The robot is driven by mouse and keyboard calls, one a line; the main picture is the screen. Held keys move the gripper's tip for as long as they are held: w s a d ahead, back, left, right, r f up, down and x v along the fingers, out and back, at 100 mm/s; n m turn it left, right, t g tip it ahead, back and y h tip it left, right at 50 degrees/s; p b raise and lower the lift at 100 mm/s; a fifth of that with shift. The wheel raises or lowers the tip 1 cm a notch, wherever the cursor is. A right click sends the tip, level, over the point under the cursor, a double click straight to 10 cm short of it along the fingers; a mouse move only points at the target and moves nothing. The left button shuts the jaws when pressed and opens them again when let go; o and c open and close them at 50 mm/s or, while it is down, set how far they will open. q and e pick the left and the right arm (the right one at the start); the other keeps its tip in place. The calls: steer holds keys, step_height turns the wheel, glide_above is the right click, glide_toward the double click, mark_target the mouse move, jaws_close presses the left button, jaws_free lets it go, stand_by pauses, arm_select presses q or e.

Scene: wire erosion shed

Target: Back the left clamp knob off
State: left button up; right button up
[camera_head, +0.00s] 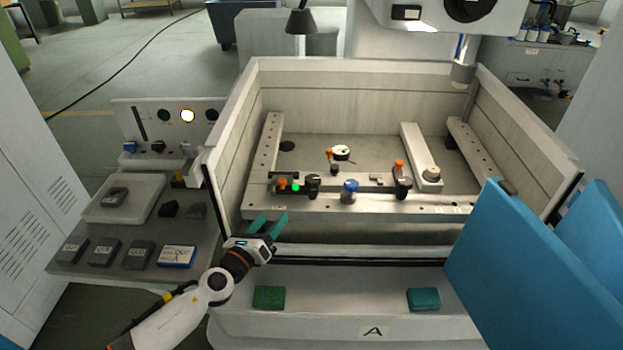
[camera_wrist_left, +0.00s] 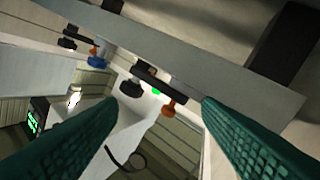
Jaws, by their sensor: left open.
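The left clamp is a dark block on the front rail (camera_head: 350,205) inside the tank. An orange knob (camera_head: 282,183) and a black knob (camera_head: 313,183) are on it, with a small green light between them; I cannot tell which is the clamp knob. In the left wrist view the orange knob (camera_wrist_left: 169,108) and black knob (camera_wrist_left: 131,88) show ahead, between the finger lines. My left gripper (camera_head: 271,222) is open and empty, in front of and below the clamp, apart from it. My right gripper is not in view.
A blue knob (camera_head: 350,190) stands on the rail right of the clamp, and a right clamp with an orange top (camera_head: 399,165) is further right. The tank's near edge lies by my gripper. A blue panel (camera_head: 520,265) stands at the right. A side shelf (camera_head: 75,271) holds several blocks.

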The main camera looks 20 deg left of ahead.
mark_target(308, 185)
arm_select(q)
steer(key=w+d+r+m+h, duration=0.1)
steer(key=w+d+m, duration=0.1)
steer(key=w, duration=0.2)
steer(key=w+d+r+m+h, duration=0.1)
steer(key=w+d+m, duration=0.1)
steer(key=w+m, duration=0.1)
steer(key=w+d+r+m+h, duration=0.1)
steer(key=w+d+m, duration=0.1)
steer(key=w, duration=0.3)
steer(key=shift+w+r+g+b, duration=0.2)
steer(key=shift+w+g+b, duration=0.1)
